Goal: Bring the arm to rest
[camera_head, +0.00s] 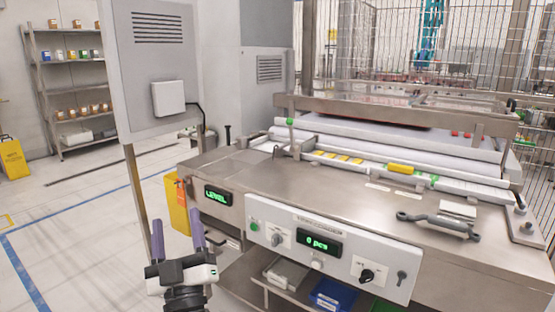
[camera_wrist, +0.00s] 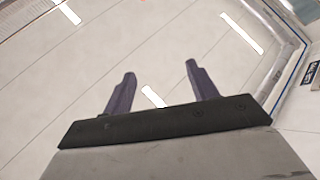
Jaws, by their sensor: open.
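My gripper (camera_head: 176,232) is in the lower left of the head view, in front of the left end of the steel machine table. Its two purple fingers point up in the picture and stand apart with nothing between them. In the wrist view my gripper (camera_wrist: 157,80) also shows open and empty, with pale tiled floor behind the fingers. It touches nothing that I can see.
The steel machine table (camera_head: 340,190) fills the right, with a front control panel (camera_head: 335,248) close to my gripper's right. A grey cabinet (camera_head: 155,60) on a post stands behind the gripper. Shelves (camera_head: 70,90) stand far left. The floor (camera_head: 90,220) at left is clear.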

